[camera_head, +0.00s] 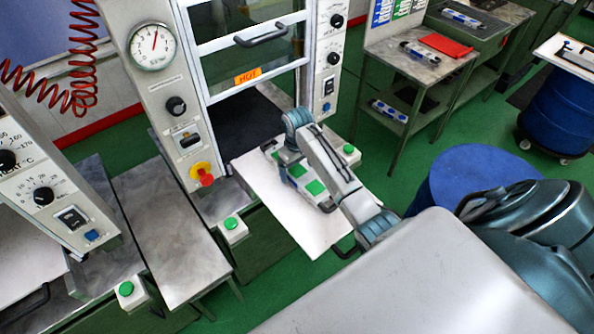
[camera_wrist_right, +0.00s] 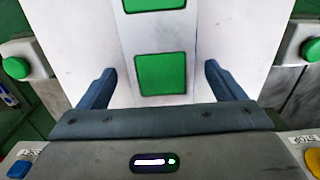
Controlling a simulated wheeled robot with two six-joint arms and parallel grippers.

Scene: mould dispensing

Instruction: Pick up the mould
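The mould (camera_head: 315,188) is a pale grey bar with green square patches, lying on a white plate (camera_head: 305,222) that sticks out from the press opening. The mould also shows in the right wrist view (camera_wrist_right: 160,40), running up the middle. My right gripper (camera_head: 285,163) is over the press-side part of the mould. In the right wrist view, its two blue fingers (camera_wrist_right: 160,68) are spread, one on each side of the bar, with white plate showing between each finger and the bar. The arm hides part of the mould in the head view. My left gripper is not in view.
The press (camera_head: 175,105), with gauge, knobs and an orange HOT label (camera_head: 248,76), stands just behind the plate. Green buttons (camera_head: 231,223) flank the plate. A steel bench (camera_head: 165,230) is at left, a blue drum (camera_head: 480,175) at right, and a tool table (camera_head: 425,68) at back right.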

